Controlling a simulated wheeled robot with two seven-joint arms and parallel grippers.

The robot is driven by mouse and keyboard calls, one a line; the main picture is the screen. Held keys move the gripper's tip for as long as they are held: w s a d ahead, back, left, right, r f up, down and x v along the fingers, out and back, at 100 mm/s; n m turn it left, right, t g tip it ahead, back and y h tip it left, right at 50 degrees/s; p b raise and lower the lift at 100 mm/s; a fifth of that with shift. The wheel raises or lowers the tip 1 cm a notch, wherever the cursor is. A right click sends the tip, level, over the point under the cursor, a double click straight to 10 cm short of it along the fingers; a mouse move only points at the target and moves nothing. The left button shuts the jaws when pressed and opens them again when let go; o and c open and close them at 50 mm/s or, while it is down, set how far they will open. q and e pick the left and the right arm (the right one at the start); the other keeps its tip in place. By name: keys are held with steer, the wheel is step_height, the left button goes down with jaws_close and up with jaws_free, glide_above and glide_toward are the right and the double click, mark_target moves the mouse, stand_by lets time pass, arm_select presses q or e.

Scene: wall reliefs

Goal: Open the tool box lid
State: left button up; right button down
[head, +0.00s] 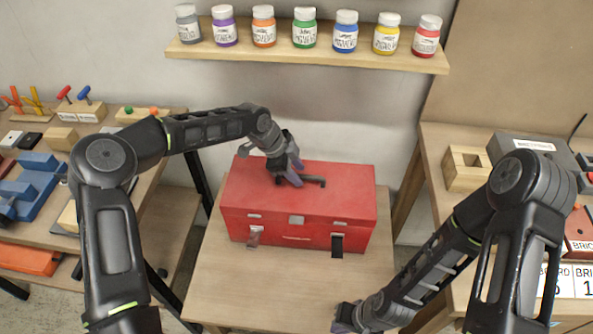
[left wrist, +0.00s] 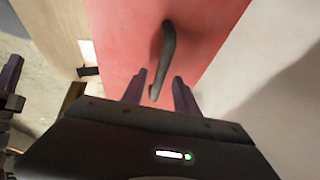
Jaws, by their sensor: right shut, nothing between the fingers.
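The red tool box (head: 300,199) stands on a small wooden table, its lid (head: 340,186) down. A dark handle (head: 313,181) lies on top of the lid; it also shows in the left wrist view (left wrist: 168,45). Contact cannot be told. My right gripper (head: 343,320) is shut and empty, low in front of the box.
A shelf (head: 310,54) with several paint jars runs along the wall above the box. A left bench (head: 110,130) holds tools and blocks. A right bench (head: 440,140) holds a wooden block (head: 466,168) and boxes. The small table (head: 235,285) is bare in front of the box.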

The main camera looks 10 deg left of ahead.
arm_select(q)
jaws_close()
stand_by(1.3)
